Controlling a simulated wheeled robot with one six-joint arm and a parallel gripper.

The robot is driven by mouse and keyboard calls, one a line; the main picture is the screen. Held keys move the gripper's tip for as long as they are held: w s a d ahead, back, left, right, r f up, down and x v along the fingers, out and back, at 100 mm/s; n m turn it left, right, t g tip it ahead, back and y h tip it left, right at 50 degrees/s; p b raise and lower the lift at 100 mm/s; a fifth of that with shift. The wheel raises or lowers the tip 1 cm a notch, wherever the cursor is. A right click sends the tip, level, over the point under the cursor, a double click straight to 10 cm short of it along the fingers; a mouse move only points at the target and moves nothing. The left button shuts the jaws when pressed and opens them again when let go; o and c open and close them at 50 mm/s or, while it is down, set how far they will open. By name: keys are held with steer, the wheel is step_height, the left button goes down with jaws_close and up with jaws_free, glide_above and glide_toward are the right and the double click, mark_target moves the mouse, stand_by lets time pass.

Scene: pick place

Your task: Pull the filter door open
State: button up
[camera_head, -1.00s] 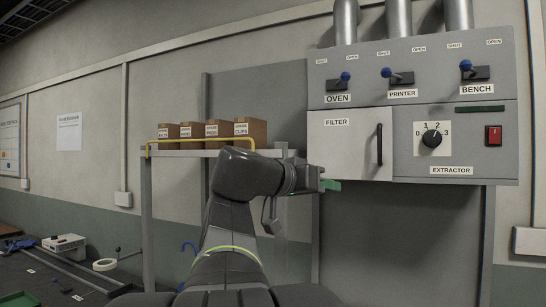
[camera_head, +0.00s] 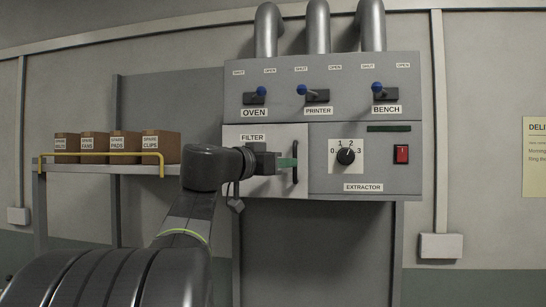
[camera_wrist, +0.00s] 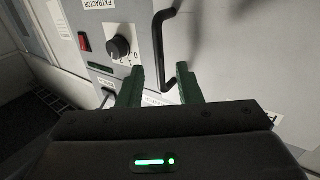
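The filter door (camera_head: 265,184) is a pale panel labelled FILTER at the lower left of the grey extractor cabinet, and it looks shut. Its black upright bar handle (camera_head: 295,174) is near the door's right edge. My gripper (camera_head: 288,162), with green fingers, is at the handle's height in the head view. In the wrist view, my gripper (camera_wrist: 160,84) is open, with its fingers apart. The handle (camera_wrist: 158,45) runs into the gap between the fingertips there. I cannot tell whether either finger touches it.
Above the door are blue-knobbed levers marked OVEN, PRINTER (camera_head: 317,97) and BENCH. Right of it are a dial (camera_head: 346,156) and a red switch (camera_head: 402,154). A shelf with a yellow rail (camera_head: 100,154) holds several boxes (camera_head: 160,147) at left.

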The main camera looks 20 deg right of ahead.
mark_target(291, 140)
steer(key=p+x, duration=0.1)
steer(key=x, duration=0.2)
steer(key=shift+w+d, duration=0.1)
steer(key=shift+d, duration=0.25)
jaws_close()
